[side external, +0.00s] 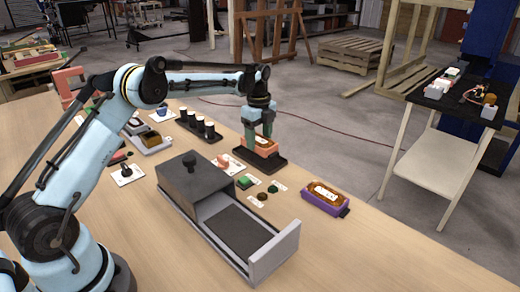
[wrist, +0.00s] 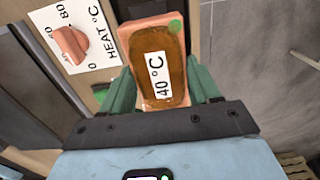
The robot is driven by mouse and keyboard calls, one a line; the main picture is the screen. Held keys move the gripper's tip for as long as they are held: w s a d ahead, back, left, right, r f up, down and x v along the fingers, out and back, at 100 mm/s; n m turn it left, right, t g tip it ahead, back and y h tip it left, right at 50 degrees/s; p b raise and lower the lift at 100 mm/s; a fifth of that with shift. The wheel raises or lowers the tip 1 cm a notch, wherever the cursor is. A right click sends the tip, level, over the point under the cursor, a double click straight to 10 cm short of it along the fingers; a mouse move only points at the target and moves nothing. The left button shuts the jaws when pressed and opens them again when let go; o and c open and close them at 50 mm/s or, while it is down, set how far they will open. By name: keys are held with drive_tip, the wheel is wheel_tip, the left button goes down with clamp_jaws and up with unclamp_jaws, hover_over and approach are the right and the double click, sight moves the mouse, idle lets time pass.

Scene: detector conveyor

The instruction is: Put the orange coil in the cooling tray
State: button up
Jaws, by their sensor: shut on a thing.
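The orange coil (side external: 263,149), a salmon block with a brown winding, is between the fingers of my gripper (side external: 262,135) in the side external view. In the wrist view the coil (wrist: 157,75) carries a "40 °C" label and a green dot, with a green finger of my gripper (wrist: 160,88) on each side. My gripper is shut on it. A black shallow tray (side external: 272,164) lies directly below the coil near the table's far edge; I cannot tell whether the coil touches it. I see no label naming it the cooling tray.
A grey box with a dark hood (side external: 190,175) and open bed fills the middle of the table. A purple coil (side external: 326,197) lies to its right. A heat dial (wrist: 72,42) is beside my gripper. A rack of black cups (side external: 198,125) stands further left.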

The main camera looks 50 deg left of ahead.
sight(259, 140)
drive_tip(key=shift+f, duration=1.7)
drive_tip(key=shift+f, duration=0.15)
drive_tip(key=o, duration=1.4)
drive_tip(key=shift+c, duration=0.2)
wheel_tip(259, 140, up, 12)
drive_tip(key=shift+f, duration=0.15)
drive_tip(key=s+d+r+n+t, duration=0.4)
drive_tip(key=s+d+r+n, duration=0.4)
drive_tip(key=s, duration=0.4)
drive_tip(key=s+d+f+n+t, duration=0.1)
drive_tip(key=s+f+n, duration=0.2)
drive_tip(key=s+n, duration=0.2)
drive_tip(key=s+d+f+n+t, duration=0.2)
drive_tip(key=s+f+n, duration=0.2)
drive_tip(key=s, duration=0.4)
drive_tip(key=shift+d+n, duration=0.25)
drive_tip(key=shift+n, duration=0.25)
